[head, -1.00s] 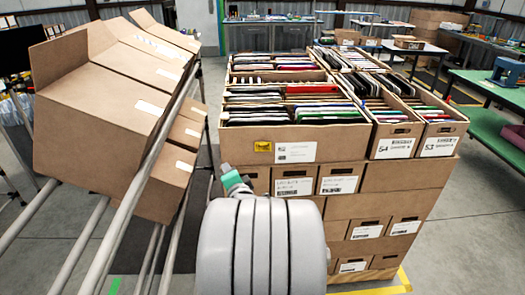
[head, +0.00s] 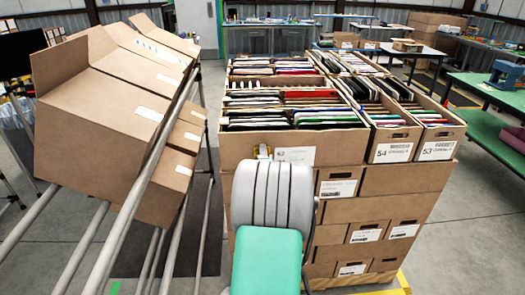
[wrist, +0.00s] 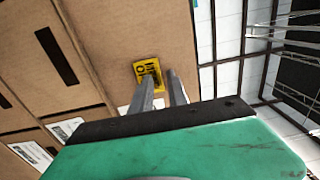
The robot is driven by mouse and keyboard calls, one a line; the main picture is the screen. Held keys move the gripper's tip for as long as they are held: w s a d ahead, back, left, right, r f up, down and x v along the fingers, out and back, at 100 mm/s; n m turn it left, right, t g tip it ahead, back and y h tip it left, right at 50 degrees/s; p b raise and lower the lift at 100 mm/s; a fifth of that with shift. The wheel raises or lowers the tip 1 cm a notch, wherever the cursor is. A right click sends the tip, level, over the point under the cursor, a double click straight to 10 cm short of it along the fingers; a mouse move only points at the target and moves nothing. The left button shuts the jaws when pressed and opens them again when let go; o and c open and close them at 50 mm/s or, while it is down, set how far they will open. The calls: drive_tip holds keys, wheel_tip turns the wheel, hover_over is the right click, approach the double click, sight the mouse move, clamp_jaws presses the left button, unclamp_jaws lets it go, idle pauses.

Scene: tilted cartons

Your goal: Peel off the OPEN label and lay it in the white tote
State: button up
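The yellow label (wrist: 147,73) with dark print is on the upright cardboard face of a large carton (head: 235,150). A sliver of the label (head: 263,151) shows just above my arm in the head view; its wording is too small to read. My gripper (wrist: 160,76) points at the label in the wrist view, with its two fingers apart and nothing seen between them. The left finger overlaps the label's lower part. I cannot tell whether the fingertips touch it. In the head view my arm hides the gripper. I see no white tote in either view.
Cartons filled with folders (head: 290,95) stand stacked on a pallet. Tilted cartons (head: 95,110) rest on a sloping pipe rack (head: 125,215) at left. A green table (head: 495,100) stands at right. Bare floor (head: 460,240) lies right of the stack.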

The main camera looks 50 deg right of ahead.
drive_tip(key=shift+w+d, duration=0.15)
clamp_jaws()
idle(1.1)
drive_tip(key=b+v, duration=0.1)
drive_tip(key=v, duration=0.7)
idle(1.0)
